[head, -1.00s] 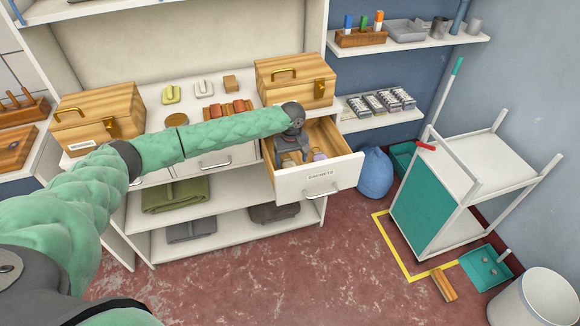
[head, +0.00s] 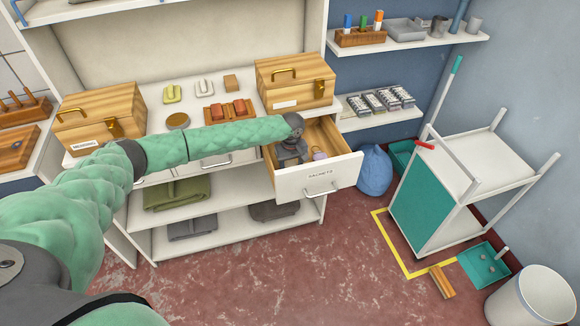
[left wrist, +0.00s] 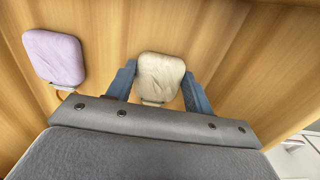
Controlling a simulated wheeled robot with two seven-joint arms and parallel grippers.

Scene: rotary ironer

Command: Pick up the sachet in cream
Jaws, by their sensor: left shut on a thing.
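The cream sachet (left wrist: 160,76) is between the two blue-grey fingers of my left gripper (left wrist: 158,88) in the left wrist view. The gripper is shut on it, inside the open wooden drawer (head: 341,148) labelled for sachets. In the head view my left gripper (head: 291,160) reaches down into the drawer and hides the cream sachet. A lilac sachet (left wrist: 54,58) lies to the left of the cream one in the wrist view; it also shows in the head view (head: 319,155). My right gripper is not in view.
A wooden box with a brass handle (head: 296,82) stands on the counter (head: 205,168) above the drawer. The white drawer front (head: 290,187) and wooden side walls surround my gripper. A blue sack (head: 374,172) sits on the floor to the right.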

